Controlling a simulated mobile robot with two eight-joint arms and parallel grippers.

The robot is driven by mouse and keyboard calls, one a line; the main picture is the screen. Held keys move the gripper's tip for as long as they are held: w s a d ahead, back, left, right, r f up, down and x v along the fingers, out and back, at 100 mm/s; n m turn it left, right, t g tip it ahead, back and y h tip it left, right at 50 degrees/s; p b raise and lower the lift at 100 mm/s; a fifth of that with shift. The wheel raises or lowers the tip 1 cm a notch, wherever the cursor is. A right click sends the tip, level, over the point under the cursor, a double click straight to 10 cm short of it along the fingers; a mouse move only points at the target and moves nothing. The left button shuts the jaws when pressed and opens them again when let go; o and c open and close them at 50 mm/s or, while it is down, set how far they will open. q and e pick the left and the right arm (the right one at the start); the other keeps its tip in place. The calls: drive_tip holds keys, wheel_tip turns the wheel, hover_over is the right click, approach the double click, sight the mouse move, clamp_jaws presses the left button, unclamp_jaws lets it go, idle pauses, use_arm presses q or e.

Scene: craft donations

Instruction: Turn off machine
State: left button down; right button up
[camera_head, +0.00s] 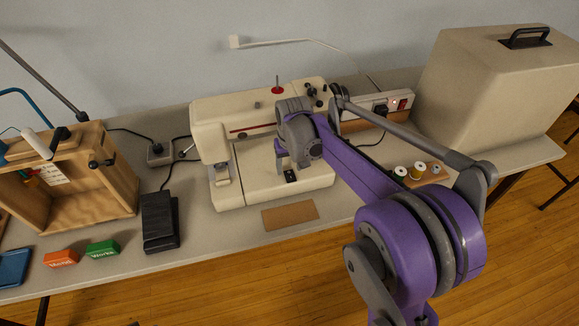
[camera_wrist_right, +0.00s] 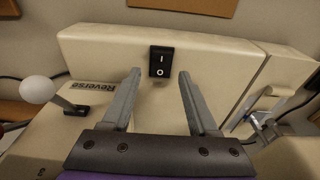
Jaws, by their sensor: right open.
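A cream sewing machine (camera_head: 235,111) stands on the grey table, and its body also shows in the right wrist view (camera_wrist_right: 215,52). A black rocker switch marked I and O (camera_wrist_right: 162,61) is on its front lower part; in the head view it is a small dark spot (camera_head: 290,176). My right gripper (camera_head: 292,165) is open and empty, pointing down close to the switch. In the right wrist view its two fingers (camera_wrist_right: 160,74) lie either side of the switch's near end. I cannot tell whether they touch the machine. My left gripper is not in view.
A white-knobbed lever (camera_wrist_right: 40,90) beside a "Reverse" label is near the gripper. A brown card (camera_head: 290,214) lies before the machine. A black pedal (camera_head: 160,221) and wooden box (camera_head: 118,170) are left. A power strip (camera_head: 370,104), thread spools (camera_head: 400,173) and large beige case (camera_head: 480,85) are right.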

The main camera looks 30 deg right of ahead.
sight(291, 176)
wheel_tip(291, 176, up, 10)
drive_tip(key=s, duration=0.1)
drive_tip(key=shift+s+a+p, duration=0.15)
drive_tip(key=shift+s+p, duration=0.05)
drive_tip(key=shift+p, duration=0.25)
drive_tip(key=s+a+f+n+t+p, duration=0.1)
drive_tip(key=s+a, duration=0.4)
drive_tip(key=s, duration=0.5)
drive_tip(key=s+a+f+n+t+p, duration=0.1)
drive_tip(key=s+a+p, duration=0.3)
drive_tip(key=s, duration=0.7)
drive_tip(key=shift+a+f+n+t, duration=0.3)
drive_tip(key=shift+a+f+t, duration=0.4)
drive_tip(key=shift+f+t, duration=0.2)
